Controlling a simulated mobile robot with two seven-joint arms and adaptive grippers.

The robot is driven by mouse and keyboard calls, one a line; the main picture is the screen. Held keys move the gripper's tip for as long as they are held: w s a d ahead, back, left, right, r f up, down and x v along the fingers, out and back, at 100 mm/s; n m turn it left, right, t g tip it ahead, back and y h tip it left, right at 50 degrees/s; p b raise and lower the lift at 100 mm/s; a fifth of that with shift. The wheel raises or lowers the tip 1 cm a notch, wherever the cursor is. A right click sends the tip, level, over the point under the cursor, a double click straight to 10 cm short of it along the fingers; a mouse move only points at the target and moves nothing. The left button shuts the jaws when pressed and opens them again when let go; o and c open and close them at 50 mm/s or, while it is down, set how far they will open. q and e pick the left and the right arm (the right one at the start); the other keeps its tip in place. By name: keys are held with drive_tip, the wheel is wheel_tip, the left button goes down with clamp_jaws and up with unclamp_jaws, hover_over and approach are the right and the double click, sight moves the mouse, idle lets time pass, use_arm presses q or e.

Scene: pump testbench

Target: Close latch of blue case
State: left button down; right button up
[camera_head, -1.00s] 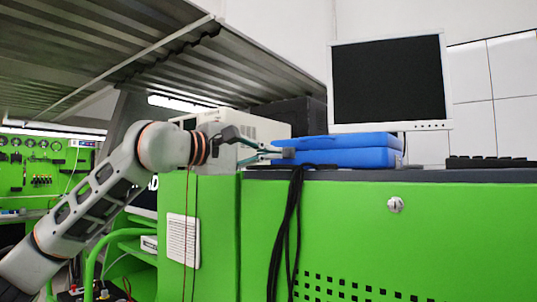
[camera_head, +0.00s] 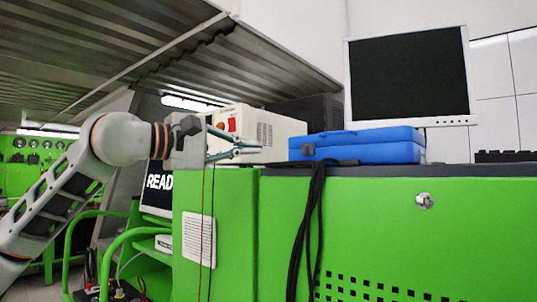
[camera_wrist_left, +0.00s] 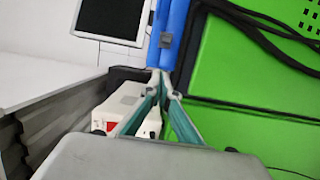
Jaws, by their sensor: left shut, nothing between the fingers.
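The blue case (camera_head: 370,150) lies flat on the dark bench top, its lid down on its base. A small dark grey latch (camera_head: 308,150) sits on its near left end; it is too small to tell whether it is fastened. The case also shows in part in the left wrist view (camera_wrist_left: 172,35), beyond the fingertips. My left gripper (camera_head: 243,148) is left of the case at about its height, shut and empty, with a gap between its fingertips and the latch. Its fingers also show in the left wrist view (camera_wrist_left: 162,90). My right gripper is not in view.
A cream instrument box (camera_head: 262,135) with a red switch stands behind my left gripper. A monitor (camera_head: 408,78) stands behind the case. Black cables (camera_head: 312,225) hang over the green cabinet front (camera_head: 390,230). A corrugated metal shelf (camera_head: 150,60) overhangs the left side.

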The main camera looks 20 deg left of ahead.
use_arm(q)
drive_tip(key=v, duration=0.2)
drive_tip(key=shift+s+a+f, duration=0.1)
drive_tip(key=shift+a, duration=0.35)
drive_tip(key=shift+d, duration=0.1)
